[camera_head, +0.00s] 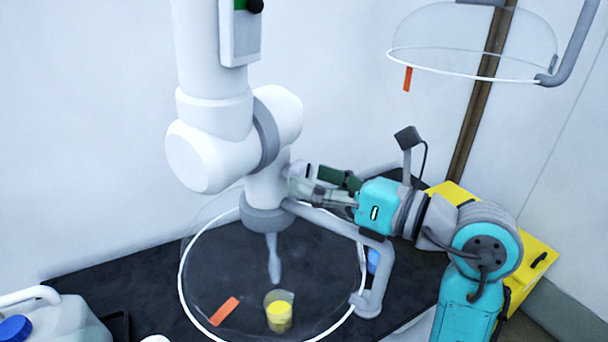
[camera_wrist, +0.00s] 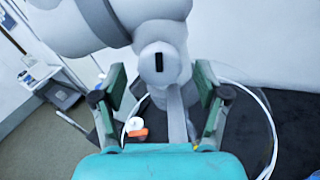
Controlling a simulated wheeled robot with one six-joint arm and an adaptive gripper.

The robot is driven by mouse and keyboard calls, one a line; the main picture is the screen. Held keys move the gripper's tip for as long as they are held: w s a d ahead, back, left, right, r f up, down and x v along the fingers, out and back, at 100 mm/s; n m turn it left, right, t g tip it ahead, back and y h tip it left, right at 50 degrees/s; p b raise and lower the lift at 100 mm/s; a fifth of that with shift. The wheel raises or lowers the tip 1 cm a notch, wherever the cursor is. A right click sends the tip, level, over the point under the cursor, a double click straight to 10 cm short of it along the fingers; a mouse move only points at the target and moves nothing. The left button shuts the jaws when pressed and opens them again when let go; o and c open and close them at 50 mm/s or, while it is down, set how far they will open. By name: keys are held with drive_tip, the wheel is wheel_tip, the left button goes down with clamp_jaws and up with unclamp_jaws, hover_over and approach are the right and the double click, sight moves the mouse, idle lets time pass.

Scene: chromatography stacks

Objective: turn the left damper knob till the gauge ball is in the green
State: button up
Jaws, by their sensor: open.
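The left damper knob (camera_wrist: 159,64), a white rounded piece with a black slot-like mark, sits on the white duct arm in the wrist view. It stands between and slightly beyond the fingertips of my gripper (camera_wrist: 160,82), whose dark green fingers are spread apart. In the head view my gripper (camera_head: 309,181) comes from the right and reaches the lower duct just above the clear hood; its fingers partly hide the knob there. A gauge panel (camera_head: 240,40) with a green patch and a dark round piece is cut off by the top edge. I cannot tell the ball's position.
A clear hood (camera_head: 181,275) with a white rim and an orange tag hangs below the duct, over a beaker (camera_head: 279,316) of yellow contents. A grey bent bar (camera_head: 375,285) runs under my gripper. A second hood (camera_head: 470,72) hangs at upper right. A white jug (camera_head: 60,320) stands lower left.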

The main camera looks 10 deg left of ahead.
drive_tip(key=v, duration=0.9)
drive_tip(key=shift+s+d, duration=0.15)
